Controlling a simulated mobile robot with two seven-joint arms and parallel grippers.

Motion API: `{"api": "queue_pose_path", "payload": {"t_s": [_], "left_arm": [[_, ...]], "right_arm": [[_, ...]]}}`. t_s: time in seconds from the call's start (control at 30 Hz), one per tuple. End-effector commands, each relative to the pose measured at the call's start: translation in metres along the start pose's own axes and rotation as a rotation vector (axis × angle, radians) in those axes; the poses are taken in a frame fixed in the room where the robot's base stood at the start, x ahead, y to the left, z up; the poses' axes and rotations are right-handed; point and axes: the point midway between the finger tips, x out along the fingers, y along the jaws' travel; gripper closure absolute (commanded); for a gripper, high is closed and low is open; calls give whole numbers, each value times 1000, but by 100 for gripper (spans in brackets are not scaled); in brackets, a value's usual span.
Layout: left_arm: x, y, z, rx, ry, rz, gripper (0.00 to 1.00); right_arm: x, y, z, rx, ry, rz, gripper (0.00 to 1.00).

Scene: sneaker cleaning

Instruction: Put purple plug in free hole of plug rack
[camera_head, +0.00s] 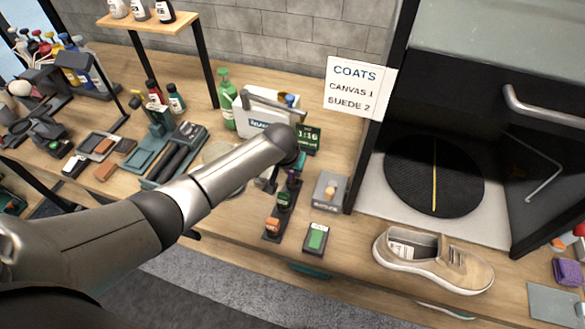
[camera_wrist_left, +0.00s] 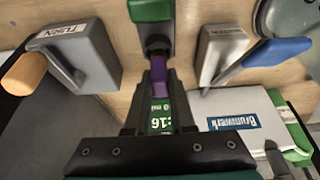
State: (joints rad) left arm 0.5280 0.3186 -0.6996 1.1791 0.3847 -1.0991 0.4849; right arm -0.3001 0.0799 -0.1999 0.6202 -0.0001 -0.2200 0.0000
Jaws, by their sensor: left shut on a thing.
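My left gripper (camera_head: 293,170) points down at the far end of the plug rack and is shut on the purple plug (camera_head: 292,180). In the left wrist view the purple plug (camera_wrist_left: 158,74) shows between the two fingers (camera_wrist_left: 159,88). It lines up with the dark rack beside the green plug (camera_wrist_left: 152,10); I cannot tell whether its lower end is inside a hole. The dark plug rack (camera_head: 271,238) also holds a green plug (camera_head: 284,199) and an orange plug (camera_head: 272,225) nearer the front edge. My right gripper is not in view.
A grey switch box with a tan knob (camera_head: 330,191) stands right of the rack. A green-topped block (camera_head: 317,237) lies in front of it. A white box (camera_head: 262,118) and a small green display (camera_head: 308,138) stand behind. A beige sneaker (camera_head: 435,262) lies at the right.

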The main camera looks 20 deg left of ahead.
Motion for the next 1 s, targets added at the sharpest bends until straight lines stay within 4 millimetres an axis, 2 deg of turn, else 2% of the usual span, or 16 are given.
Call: {"api": "queue_pose_path", "payload": {"t_s": [0.57,0.6,0.9,1.0], "left_arm": [[14,1,6,1,0,2,100],[14,1,6,1,0,1,77],[14,0,5,1,1,1,43],[14,0,5,1,1,1,43]], "right_arm": [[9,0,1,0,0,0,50],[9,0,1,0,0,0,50],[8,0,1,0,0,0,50],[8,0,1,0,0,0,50]]}}
